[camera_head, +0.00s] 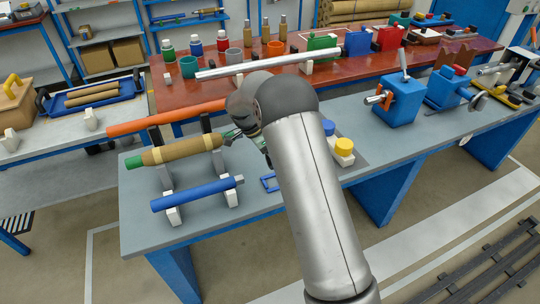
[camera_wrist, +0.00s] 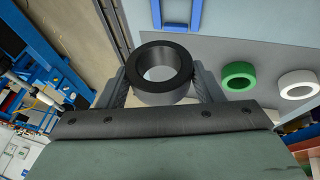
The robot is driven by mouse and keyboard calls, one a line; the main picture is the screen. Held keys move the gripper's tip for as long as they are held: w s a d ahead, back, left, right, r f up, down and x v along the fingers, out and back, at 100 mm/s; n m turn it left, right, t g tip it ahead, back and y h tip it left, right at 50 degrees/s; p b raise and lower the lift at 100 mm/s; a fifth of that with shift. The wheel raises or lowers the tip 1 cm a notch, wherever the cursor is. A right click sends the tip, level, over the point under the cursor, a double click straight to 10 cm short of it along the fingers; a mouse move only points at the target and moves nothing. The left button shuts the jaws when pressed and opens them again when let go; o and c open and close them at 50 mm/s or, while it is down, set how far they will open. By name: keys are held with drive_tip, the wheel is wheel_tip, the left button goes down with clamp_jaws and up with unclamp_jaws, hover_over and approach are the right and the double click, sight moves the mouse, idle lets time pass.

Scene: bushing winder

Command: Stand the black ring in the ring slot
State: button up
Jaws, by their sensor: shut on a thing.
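My gripper (camera_wrist: 161,76) is shut on the black ring (camera_wrist: 165,99), with a finger on each side of it. The ring's round opening faces the wrist camera, and a grey surface shows beyond. A blue frame (camera_wrist: 180,29) lies past the ring at the top of the wrist view. It also shows in the head view (camera_head: 267,184), just left of my arm; I cannot tell for sure that it is the ring slot. In the head view the gripper is mostly hidden by my arm, and the black ring cannot be made out.
A green ring (camera_wrist: 238,76) and a white ring (camera_wrist: 297,84) lie to the right in the wrist view. A brown bushing (camera_head: 180,150) and a blue roller (camera_head: 195,195) rest on supports at the bench's left. A yellow-topped part (camera_head: 344,147) stands right of my arm.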

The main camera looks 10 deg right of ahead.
drive_tip(key=shift+f+b, duration=3.6)
drive_tip(key=shift+f, duration=0.5)
drive_tip(key=shift+f+b, duration=0.4)
drive_tip(key=shift+f, duration=0.05)
drive_tip(key=o, duration=1.1)
drive_tip(key=shift+c, duration=0.2)
drive_tip(key=shift+r, duration=0.1)
drive_tip(key=v, duration=1.7)
drive_tip(key=shift+r, duration=0.15)
